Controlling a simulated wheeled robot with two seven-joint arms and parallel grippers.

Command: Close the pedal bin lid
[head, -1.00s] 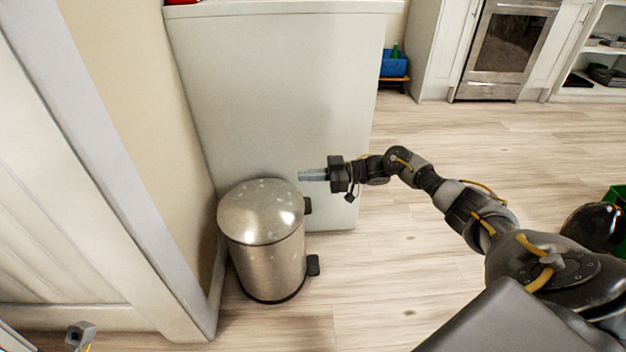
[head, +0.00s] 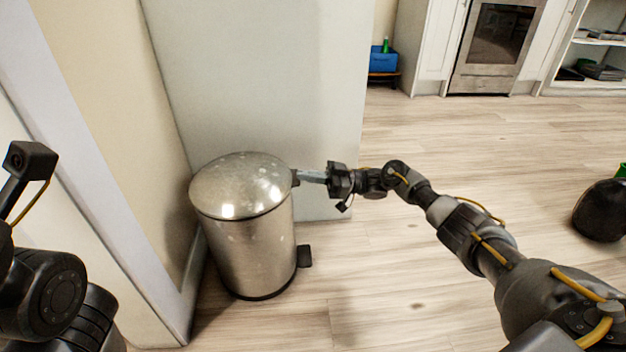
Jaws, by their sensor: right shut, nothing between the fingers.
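The pedal bin (head: 247,250) is a metal cylinder standing upright on the floor by the wall corner. Its domed lid (head: 240,183) lies down on the rim, with no visible gap. The black pedal (head: 304,256) sticks out low on its right side. My right gripper (head: 303,176) is shut and empty.
A pale cabinet side (head: 260,80) stands right behind the bin, and a wall edge (head: 150,230) is close on its left. Open wooden floor (head: 450,150) lies to the right. A blue box (head: 383,60) and an oven (head: 495,50) are at the back.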

